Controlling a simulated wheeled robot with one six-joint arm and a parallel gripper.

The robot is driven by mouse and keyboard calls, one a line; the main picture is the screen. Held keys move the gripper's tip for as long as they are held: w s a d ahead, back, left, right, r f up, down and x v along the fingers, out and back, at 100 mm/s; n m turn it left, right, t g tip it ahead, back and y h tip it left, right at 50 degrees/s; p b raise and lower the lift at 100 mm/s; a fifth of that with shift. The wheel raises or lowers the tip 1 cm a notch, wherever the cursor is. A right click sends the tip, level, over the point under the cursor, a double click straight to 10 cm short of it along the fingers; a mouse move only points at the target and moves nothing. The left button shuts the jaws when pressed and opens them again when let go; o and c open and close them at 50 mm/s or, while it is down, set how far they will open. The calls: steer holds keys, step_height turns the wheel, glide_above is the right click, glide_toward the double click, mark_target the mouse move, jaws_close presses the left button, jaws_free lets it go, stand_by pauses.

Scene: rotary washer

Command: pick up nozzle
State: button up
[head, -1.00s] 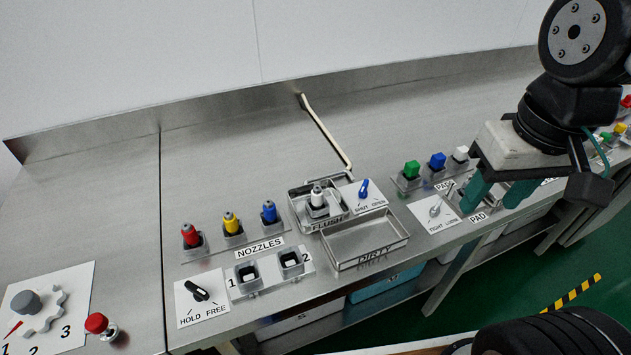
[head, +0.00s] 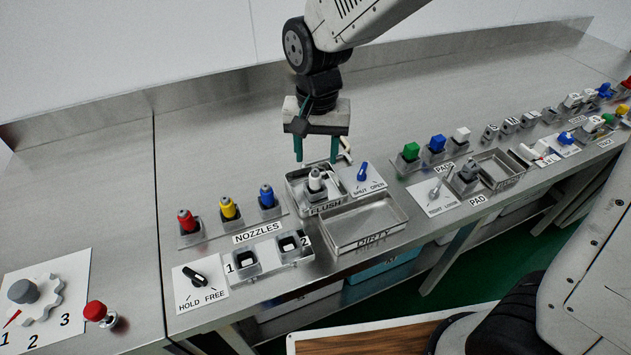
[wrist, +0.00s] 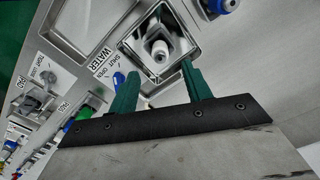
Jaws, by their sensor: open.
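My gripper (head: 317,152) is open and empty, pointing down above the flush basin, with its two green fingers apart. A white nozzle (head: 315,180) stands upright in the flush basin (head: 293,197), just below and in front of the fingers. In the wrist view the white nozzle (wrist: 160,50) shows beyond the fingertips, roughly between them and not touched. Red (head: 186,220), yellow (head: 228,208) and blue (head: 266,196) nozzles stand in holders behind the NOZZLES label.
An empty DIRTY tray (head: 365,222) lies in front of the basin. A blue shut/open knob (head: 362,172) sits at its right. Pads (head: 437,143) stand to the right. A pale tap pipe (head: 345,148) is close behind the gripper.

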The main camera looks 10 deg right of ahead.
mark_target(315, 171)
steer(key=f, duration=0.6)
steer(key=shift+s+a+f, duration=0.15)
steer(key=shift+s+f, duration=0.05)
steer(key=shift+s, duration=0.15)
jaws_close()
